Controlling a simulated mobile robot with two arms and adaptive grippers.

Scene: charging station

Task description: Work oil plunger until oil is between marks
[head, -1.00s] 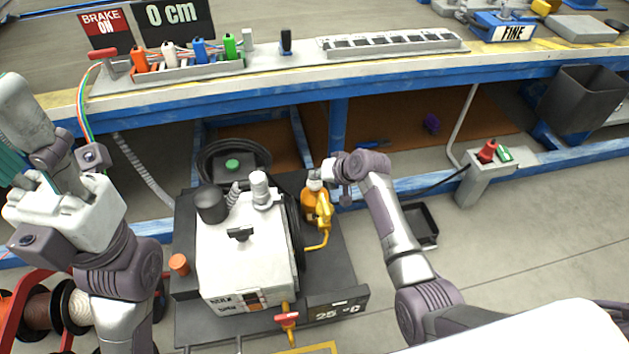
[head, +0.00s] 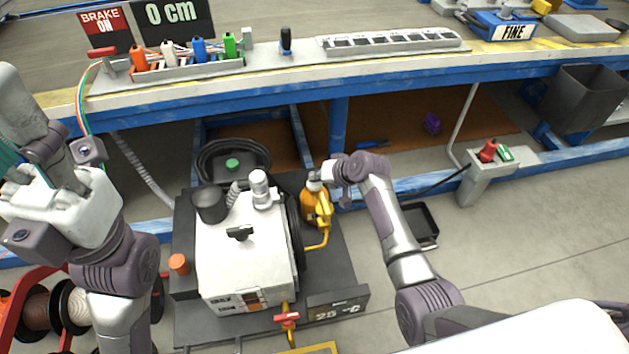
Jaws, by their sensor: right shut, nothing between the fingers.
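An orange-yellow oil can (head: 318,208) with a yellow spout stands on the dark base, right of the white machine (head: 245,240). My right gripper (head: 318,181) is at the top of the can, shut with nothing between its fingers. The plunger is mostly hidden by it, and I cannot tell whether they touch. A small marked window (head: 252,299) is low on the machine's front. Its oil level is too small to read. My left gripper (head: 22,195) is at the left edge, away from the can, and its fingers do not show clearly.
A red-handled valve (head: 287,320) and a "25 °C" display (head: 338,308) are at the machine's front. A blue-framed bench (head: 290,85) runs behind. A grey post with red and green buttons (head: 483,175) stands right.

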